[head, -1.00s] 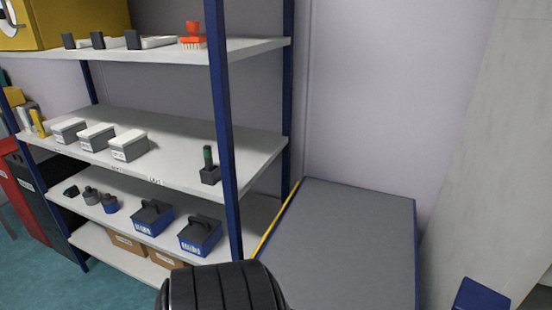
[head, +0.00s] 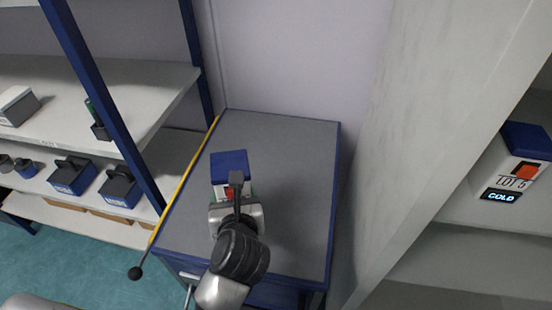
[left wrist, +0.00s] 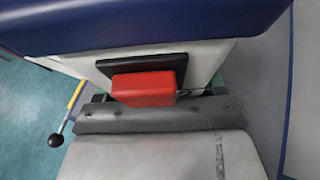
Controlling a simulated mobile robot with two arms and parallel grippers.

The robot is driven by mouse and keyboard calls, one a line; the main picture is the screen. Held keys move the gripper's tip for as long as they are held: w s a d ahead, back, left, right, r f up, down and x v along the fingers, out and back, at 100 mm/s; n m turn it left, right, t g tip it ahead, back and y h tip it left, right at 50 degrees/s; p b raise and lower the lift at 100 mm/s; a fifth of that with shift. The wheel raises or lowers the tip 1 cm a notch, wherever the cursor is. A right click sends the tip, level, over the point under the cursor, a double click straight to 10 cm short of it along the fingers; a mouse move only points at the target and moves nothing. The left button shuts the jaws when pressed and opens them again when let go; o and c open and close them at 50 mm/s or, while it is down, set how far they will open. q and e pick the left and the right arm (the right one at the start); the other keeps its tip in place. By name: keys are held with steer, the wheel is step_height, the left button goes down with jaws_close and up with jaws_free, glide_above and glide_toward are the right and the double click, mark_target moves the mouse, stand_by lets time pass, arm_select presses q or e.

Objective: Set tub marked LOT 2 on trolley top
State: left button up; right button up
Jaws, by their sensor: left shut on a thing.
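My left gripper (head: 236,190) is shut on a tub with a blue lid (head: 230,164), a white body and a red block on its side. The tub is over the grey trolley top (head: 290,150), left of its middle; I cannot tell whether it touches the surface. In the left wrist view the tub's lid (left wrist: 150,22) and red block (left wrist: 143,88) are close in front of the gripper. Its lot marking is not readable. The trolley top has blue edges and a yellow strip on its left. My right gripper is not in view.
A lever with a black knob (head: 135,272) sticks out at the trolley's left. A shelf rack (head: 150,95) with boxes stands left. A pale wall panel (head: 420,110) rises at the right; beyond it is a tub marked LOT 5 (head: 505,165). Most of the trolley top is bare.

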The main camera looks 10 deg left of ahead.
arm_select(q)
steer(key=d+r+p, duration=0.1)
steer(key=d+m+h+p, duration=0.1)
steer(key=d, duration=0.1)
steer(key=shift+s+r, duration=0.15)
steer(key=shift+r, duration=0.25)
steer(key=s+d+m+t+h+p, duration=0.1)
steer(key=s+d+m+h+p, duration=0.25)
steer(key=d+p, duration=0.3)
steer(key=shift+h, duration=0.45)
steer(key=w+a+f, duration=0.4)
steer(key=a, duration=0.1)
steer(key=w+a+f+p, duration=0.1)
steer(key=w+a+f, duration=0.1)
steer(key=a+f, duration=0.1)
steer(key=shift+a+f, duration=0.1)
steer(key=shift+a, duration=0.1)
steer(key=shift+w+a+f, duration=0.1)
steer(key=shift+f, duration=0.1)
step_height(320, 180, down, 4)
steer(key=shift+b, duration=0.55)
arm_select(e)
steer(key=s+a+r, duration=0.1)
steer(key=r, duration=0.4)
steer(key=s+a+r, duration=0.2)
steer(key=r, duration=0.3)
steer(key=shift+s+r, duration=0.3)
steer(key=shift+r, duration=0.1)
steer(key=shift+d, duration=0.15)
